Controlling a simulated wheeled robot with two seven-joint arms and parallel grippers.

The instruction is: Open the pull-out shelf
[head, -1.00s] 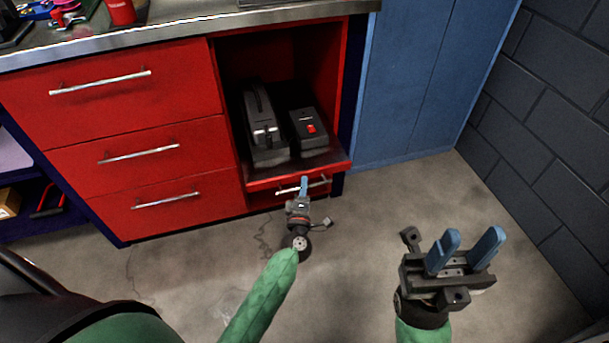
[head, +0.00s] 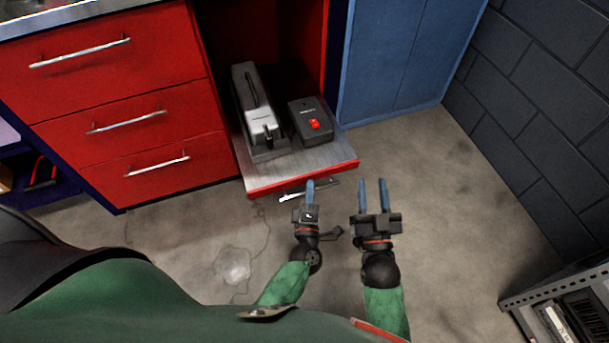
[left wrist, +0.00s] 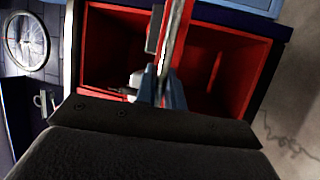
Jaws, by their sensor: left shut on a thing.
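The pull-out shelf (head: 325,160) is a grey board with a red front edge. It sticks out of the red cabinet's open bay in the head view. Its silver handle (head: 291,197) runs along the front. My left gripper (head: 310,184) is shut on the handle; its blue fingers also show around a bar in the left wrist view (left wrist: 161,85). The fingers hide part of the handle. My right gripper (head: 372,182) is open and empty, just right of the left gripper and in front of the shelf's right corner.
A grey and black machine (head: 254,110) and a black box with a red switch (head: 312,120) stand on the shelf. Red drawers (head: 125,115) are on the left, a blue cabinet (head: 405,60) on the right. A metal rack (head: 560,300) stands at lower right.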

